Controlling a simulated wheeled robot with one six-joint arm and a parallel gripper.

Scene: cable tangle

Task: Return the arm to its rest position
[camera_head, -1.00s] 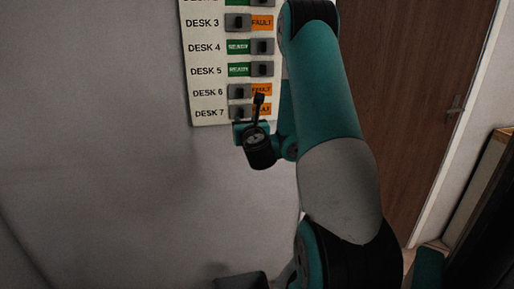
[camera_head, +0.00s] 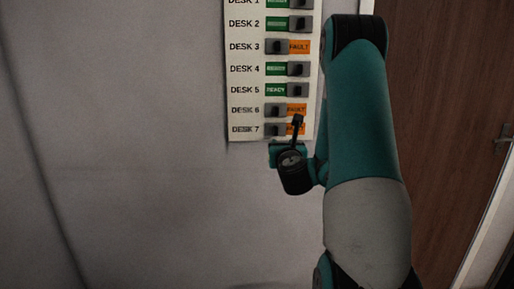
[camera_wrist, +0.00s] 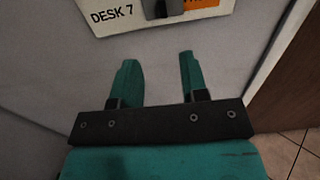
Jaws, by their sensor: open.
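My gripper (camera_wrist: 157,66) is open in the wrist view, with its two teal fingers apart and nothing between them. The fingers point toward the lower edge of the white desk panel (camera_wrist: 130,16), near the DESK 7 row, with grey wall between. In the head view my arm (camera_head: 368,130) is bent in front of the wall, with its wrist (camera_head: 296,172) just below the panel (camera_head: 240,90). The fingers are mostly hidden in the head view.
The panel has rows of slider switches. DESK 3, 6 and 7 show orange FAULT labels; the other visible rows show green. A brown door (camera_head: 440,110) stands to the right. Bare wall (camera_head: 130,150) is at left. Tiled floor (camera_wrist: 295,150) shows at lower right.

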